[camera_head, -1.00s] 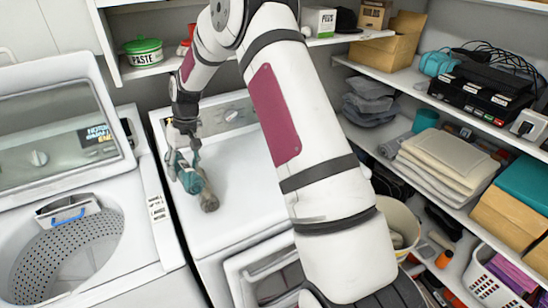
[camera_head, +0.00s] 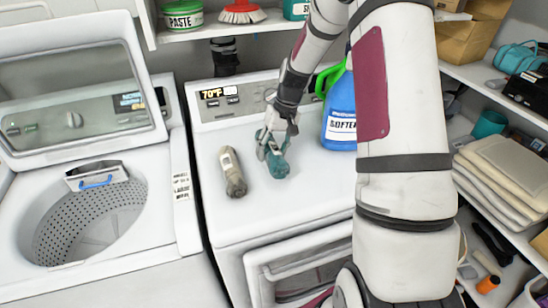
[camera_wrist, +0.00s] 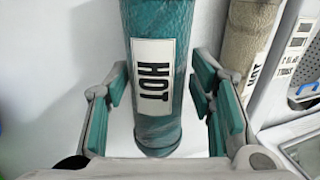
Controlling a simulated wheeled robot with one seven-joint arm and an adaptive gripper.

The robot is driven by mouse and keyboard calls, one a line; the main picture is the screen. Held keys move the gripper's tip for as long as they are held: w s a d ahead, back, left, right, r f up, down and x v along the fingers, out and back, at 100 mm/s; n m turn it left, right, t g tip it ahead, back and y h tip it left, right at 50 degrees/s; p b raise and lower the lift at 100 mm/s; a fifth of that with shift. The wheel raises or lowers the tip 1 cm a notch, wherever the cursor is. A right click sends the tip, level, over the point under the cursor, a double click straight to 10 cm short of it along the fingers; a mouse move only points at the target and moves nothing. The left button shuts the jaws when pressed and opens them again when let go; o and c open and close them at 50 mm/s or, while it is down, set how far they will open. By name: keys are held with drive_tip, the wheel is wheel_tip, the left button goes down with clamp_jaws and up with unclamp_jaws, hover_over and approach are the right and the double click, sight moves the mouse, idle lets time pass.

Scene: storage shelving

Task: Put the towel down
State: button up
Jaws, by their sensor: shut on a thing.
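A teal rolled towel (camera_head: 275,160) with a white HOT label is in my gripper (camera_head: 268,140), over the white dryer top. My gripper is shut on it; in the wrist view the teal roll (camera_wrist: 157,95) stands between the two padded fingers (camera_wrist: 165,105). Whether its lower end touches the dryer top, I cannot tell. A grey-beige roll (camera_head: 234,174) lies on the dryer top (camera_head: 310,205) just left of it. That roll also shows at the right of the wrist view (camera_wrist: 242,60), with its own HOT label.
A blue softener bottle (camera_head: 341,110) with a green handle stands right of my gripper, close to my arm. An open washer (camera_head: 90,215) is at left. A shelf of folded cloths (camera_head: 505,170) is at right. The dryer's front top area is clear.

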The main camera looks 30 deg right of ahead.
drive_tip(key=shift+f, duration=1.65)
drive_tip(key=shift+f, duration=0.1)
drive_tip(key=o, duration=1.3)
drive_tip(key=w+b+v, duration=0.1)
drive_tip(key=v, duration=1)
drive_tip(key=s+a+r+h, duration=0.2)
drive_tip(key=s+a+r, duration=0.35)
drive_tip(key=r, duration=0.45)
drive_tip(key=s+a+r+t, duration=0.1)
drive_tip(key=s+a+r, duration=0.1)
drive_tip(key=s, duration=0.4)
drive_tip(key=s+a+r+n+t, duration=0.1)
drive_tip(key=s+a+r+t, duration=0.1)
drive_tip(key=s+a, duration=0.3)
drive_tip(key=s+a+r+n+t+h, duration=0.1)
drive_tip(key=s+a+r+t, duration=0.1)
drive_tip(key=s, duration=0.7)
drive_tip(key=shift+s+a+r, duration=0.2)
drive_tip(key=shift+a+r, duration=0.45)
drive_tip(key=shift+r, duration=0.3)
